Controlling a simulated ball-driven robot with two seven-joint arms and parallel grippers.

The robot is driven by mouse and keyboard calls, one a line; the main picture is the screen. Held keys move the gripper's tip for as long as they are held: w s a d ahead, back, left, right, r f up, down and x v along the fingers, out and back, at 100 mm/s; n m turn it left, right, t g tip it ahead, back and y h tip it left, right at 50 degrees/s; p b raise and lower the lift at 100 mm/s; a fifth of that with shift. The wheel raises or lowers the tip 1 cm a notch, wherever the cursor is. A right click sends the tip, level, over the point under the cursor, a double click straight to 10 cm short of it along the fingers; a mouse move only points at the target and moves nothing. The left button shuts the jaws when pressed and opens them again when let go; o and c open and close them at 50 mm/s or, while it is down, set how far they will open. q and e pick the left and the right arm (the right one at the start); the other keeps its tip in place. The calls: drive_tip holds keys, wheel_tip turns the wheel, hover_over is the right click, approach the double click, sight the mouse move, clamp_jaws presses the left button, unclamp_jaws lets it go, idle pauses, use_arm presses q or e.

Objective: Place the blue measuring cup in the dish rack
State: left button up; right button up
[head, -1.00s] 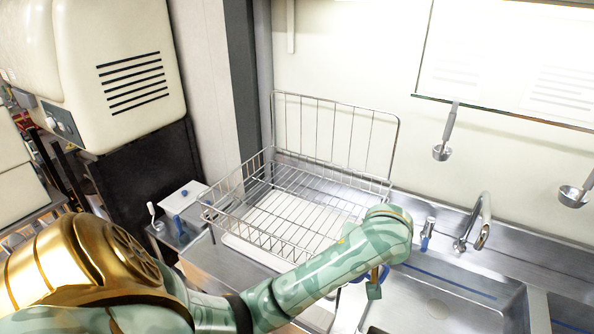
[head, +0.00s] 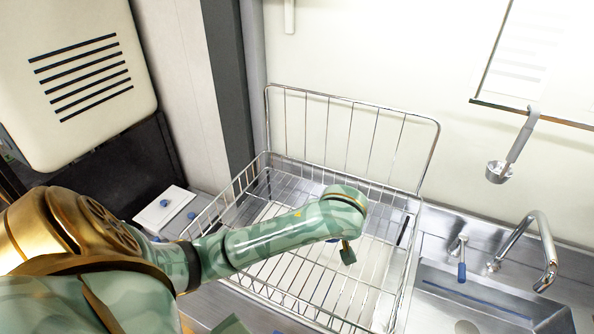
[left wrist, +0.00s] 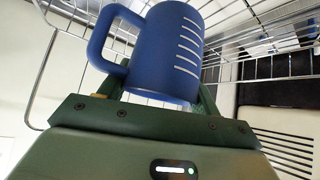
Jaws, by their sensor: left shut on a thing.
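The blue measuring cup (left wrist: 165,52) has white marks and a handle on the left side in the left wrist view. My left gripper (left wrist: 158,97) is shut on it, with a green finger on each side of the cup's lower part. In the head view my left gripper (head: 347,253) is over the wire dish rack (head: 290,280), toward its right side. There the cup is almost fully hidden behind my arm. Rack wires show behind the cup in the left wrist view; I cannot tell whether they touch. My right gripper is not in view.
The rack has a tall wire back (head: 350,135) against the wall and looks empty where visible. A sink (head: 470,300) with a faucet (head: 545,255) is on the right. A ladle (head: 510,150) hangs on the wall. A white board (head: 165,208) lies left of the rack.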

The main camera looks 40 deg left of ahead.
use_arm(q)
drive_tip(key=a+f+b, duration=0.1)
drive_tip(key=a+f, duration=0.3)
drive_tip(key=a+f+b, duration=0.2)
drive_tip(key=a+f, duration=0.2)
drive_tip(key=a+f+b, duration=0.1)
drive_tip(key=a+f, duration=0.2)
drive_tip(key=f, duration=0.1)
drive_tip(key=shift+s+a+b, duration=0.3)
drive_tip(key=shift+a, duration=0.1)
drive_tip(key=shift+d, duration=0.1)
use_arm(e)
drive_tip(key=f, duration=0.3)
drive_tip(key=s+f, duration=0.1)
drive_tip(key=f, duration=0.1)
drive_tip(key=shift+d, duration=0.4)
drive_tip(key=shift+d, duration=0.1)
use_arm(q)
drive_tip(key=o, duration=1.2)
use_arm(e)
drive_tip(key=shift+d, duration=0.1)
use_arm(q)
drive_tip(key=p+v, duration=0.4)
drive_tip(key=v, duration=0.8)
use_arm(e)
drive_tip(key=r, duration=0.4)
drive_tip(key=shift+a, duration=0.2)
